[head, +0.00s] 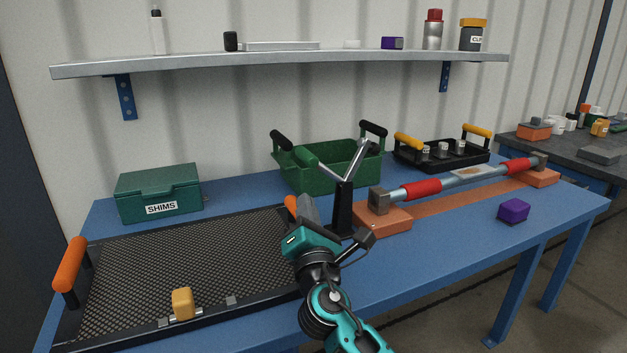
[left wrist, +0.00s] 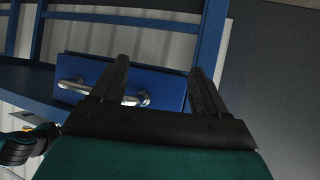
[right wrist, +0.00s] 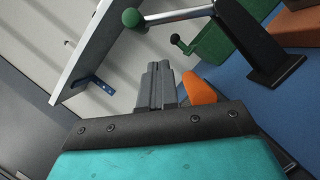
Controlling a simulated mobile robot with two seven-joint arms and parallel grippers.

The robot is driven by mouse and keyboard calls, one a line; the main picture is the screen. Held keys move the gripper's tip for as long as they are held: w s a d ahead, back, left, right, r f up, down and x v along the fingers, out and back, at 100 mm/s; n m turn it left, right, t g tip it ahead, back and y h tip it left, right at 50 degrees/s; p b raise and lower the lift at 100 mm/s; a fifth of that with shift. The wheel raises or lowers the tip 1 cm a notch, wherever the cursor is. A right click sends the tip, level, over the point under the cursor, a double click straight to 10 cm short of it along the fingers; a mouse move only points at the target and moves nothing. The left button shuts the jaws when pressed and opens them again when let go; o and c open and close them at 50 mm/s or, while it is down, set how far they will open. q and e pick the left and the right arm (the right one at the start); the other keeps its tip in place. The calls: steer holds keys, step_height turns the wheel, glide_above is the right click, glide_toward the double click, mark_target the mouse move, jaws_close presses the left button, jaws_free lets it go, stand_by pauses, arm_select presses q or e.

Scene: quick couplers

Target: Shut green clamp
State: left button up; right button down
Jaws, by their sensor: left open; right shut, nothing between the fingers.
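The green clamp has a black post (head: 343,210) on the blue table, just right of the mesh tray. Its metal lever with a green grip (head: 305,159) slants up and left from the post, so it stands raised. The right wrist view shows the lever's green rounded end (right wrist: 132,18) and the black post (right wrist: 255,40). My right gripper (head: 308,207) is shut and empty, left of the post and apart from the lever; its closed fingers also show in the right wrist view (right wrist: 158,70). My left gripper (left wrist: 160,65) is open and empty, away from the clamp; the head view does not show it.
An orange tray handle (right wrist: 199,88) is close beside my right fingers. A green crate (head: 335,170) stands behind the clamp. A red-gripped bar (head: 455,180) on orange blocks lies right. The mesh tray (head: 190,255) and green SHIMS box (head: 158,190) are left. A purple block (head: 514,210) sits right.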

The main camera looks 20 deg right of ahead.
steer(key=w+d+r, duration=0.2)
steer(key=w+r, duration=0.1)
steer(key=shift+w+d+p, duration=0.2)
steer(key=shift+w+p, duration=0.1)
steer(key=shift+w+d+r, duration=0.2)
steer(key=shift+d, duration=0.1)
steer(key=shift+r, duration=0.15)
steer(key=shift+d+r+m+p, duration=0.1)
steer(key=shift+r+m+p, duration=0.1)
steer(key=shift+m+p, duration=0.35)
